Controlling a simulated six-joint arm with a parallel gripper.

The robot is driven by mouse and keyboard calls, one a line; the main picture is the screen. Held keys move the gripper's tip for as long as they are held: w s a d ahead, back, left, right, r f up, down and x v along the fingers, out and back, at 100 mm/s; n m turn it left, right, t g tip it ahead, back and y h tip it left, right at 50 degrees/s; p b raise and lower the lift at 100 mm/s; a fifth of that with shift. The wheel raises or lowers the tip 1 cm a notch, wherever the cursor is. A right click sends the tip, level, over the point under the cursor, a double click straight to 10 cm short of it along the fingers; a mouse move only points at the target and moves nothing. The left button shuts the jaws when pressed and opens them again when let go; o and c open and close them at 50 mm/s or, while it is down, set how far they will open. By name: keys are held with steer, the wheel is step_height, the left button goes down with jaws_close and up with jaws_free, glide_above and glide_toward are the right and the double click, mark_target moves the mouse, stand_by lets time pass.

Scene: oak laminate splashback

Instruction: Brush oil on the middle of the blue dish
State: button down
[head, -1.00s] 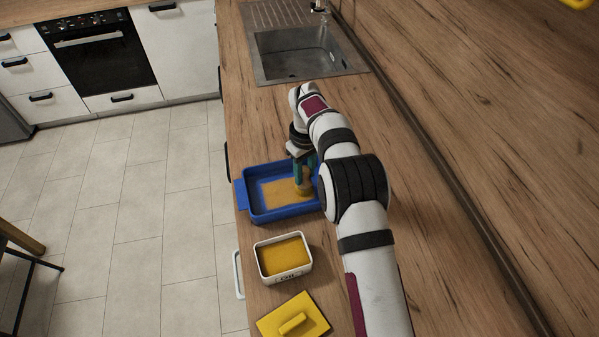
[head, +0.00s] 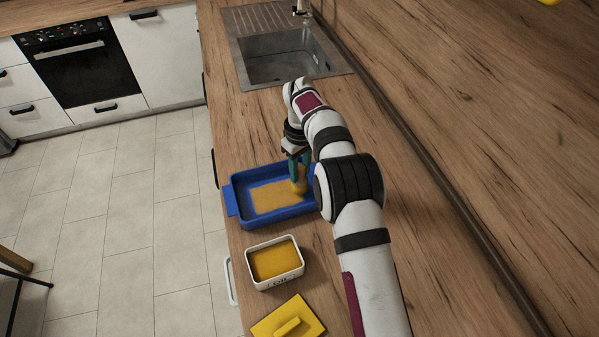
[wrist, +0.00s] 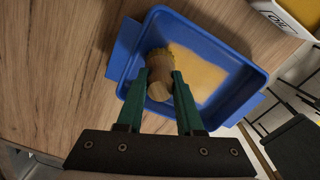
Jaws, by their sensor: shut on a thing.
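The blue dish (head: 243,214) lies on the counter under my gripper, with a handle tab at each end. A patch of yellow oil (head: 272,197) covers the middle of its floor; the patch also shows in the wrist view (wrist: 205,75). My gripper (head: 299,178) is over the right part of the dish, its green fingers shut on a brush (wrist: 159,76) with a wooden handle. The brush's yellow bristles (wrist: 170,52) are at the dish floor beside or on the patch; whether they touch it I cannot tell. The white oil tub (head: 275,284) stands nearer the camera.
A yellow lid (head: 290,321) with a grip lies on the counter in front of the tub. A metal sink (head: 285,60) is set in the far end of the counter. The wooden splashback (head: 470,130) runs along the right; the counter's left edge is close to the dish.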

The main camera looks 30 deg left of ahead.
steer(key=shift+r, duration=3.05)
steer(key=s+d+r+m, duration=0.2)
steer(key=s+d+r, duration=0.1)
steer(key=r, duration=0.5)
steer(key=s+d+r+m, duration=0.2)
steer(key=s+d+r, duration=0.2)
steer(key=s+r, duration=0.2)
steer(key=s+d+r+m, duration=0.2)
steer(key=s+d+r, duration=0.1)
steer(key=r, duration=0.7)
steer(key=shift+s+d, duration=0.4)
steer(key=shift+s, duration=0.35)
